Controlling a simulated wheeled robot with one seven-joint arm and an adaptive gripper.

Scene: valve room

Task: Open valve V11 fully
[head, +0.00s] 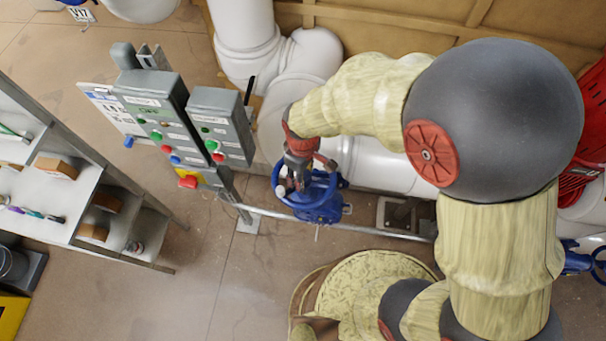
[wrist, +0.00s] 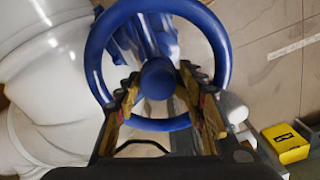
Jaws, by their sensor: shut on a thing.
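A blue valve with a round blue handwheel (head: 318,190) sits on the white pipework in the middle of the head view. In the wrist view the handwheel (wrist: 222,50) fills the upper middle, with its round hub (wrist: 158,79) at the centre. My gripper (wrist: 157,88) has one finger on each side of the hub and is shut on the handwheel there. No V11 tag is readable on this valve. The valve body is partly hidden behind the wheel.
Grey control boxes (head: 222,125) with coloured buttons stand left of the valve. A metal rail (head: 330,227) runs in front of it. A shelf rack (head: 95,190) is at the left. A yellow box (wrist: 287,143) shows at the right of the wrist view. Floor is clear between rack and rail.

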